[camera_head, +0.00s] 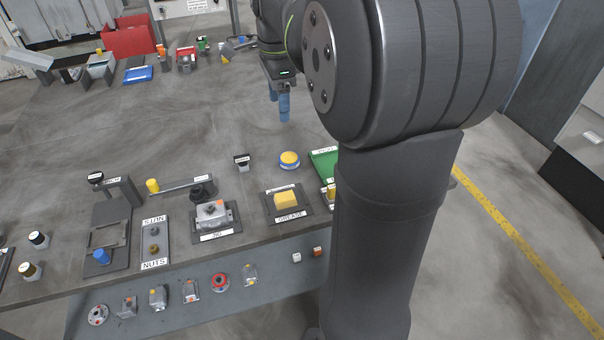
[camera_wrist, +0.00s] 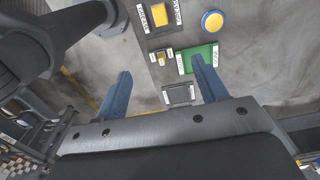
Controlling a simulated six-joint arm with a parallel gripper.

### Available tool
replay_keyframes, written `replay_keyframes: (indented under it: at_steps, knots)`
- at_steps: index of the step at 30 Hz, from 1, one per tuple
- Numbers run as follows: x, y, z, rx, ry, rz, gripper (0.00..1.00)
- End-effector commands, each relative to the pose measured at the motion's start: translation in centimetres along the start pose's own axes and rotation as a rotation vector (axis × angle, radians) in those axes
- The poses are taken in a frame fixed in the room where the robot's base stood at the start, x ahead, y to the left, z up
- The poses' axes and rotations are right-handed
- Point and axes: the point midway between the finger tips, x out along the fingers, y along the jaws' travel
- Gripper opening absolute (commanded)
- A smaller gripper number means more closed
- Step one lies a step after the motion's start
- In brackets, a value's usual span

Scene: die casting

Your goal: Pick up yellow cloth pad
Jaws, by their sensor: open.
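The yellow cloth pad (camera_head: 286,200) sits on a dark tray labelled GREASE (camera_head: 291,216) near the front edge of the table. It also shows at the top of the wrist view (camera_wrist: 160,14). My gripper (camera_head: 279,112) is above the table, behind the pad and apart from it in the head view. Its two blue fingers are spread with nothing between them, as the wrist view (camera_wrist: 162,72) shows. The pad is beyond the fingertips there.
A round yellow-and-blue container (camera_head: 289,160) and a green mat (camera_head: 323,163) are near the pad. A fixture with a metal part (camera_head: 212,216) stands to its left. My arm hides part of the right side. The table's middle left is clear.

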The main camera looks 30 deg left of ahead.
Motion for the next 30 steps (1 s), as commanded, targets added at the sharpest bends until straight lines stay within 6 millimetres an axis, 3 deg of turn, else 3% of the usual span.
replay_keyframes:
  at_steps: [2,9,30]
  knots:
    - [1.8,-0.1,0.0,0.0,0.0,0.007,0.65]
    - [11.5,0.4,0.2,0.0,0.0,0.008,0.65]
    - [25.0,0.7,0.3,0.0,0.0,0.005,0.65]
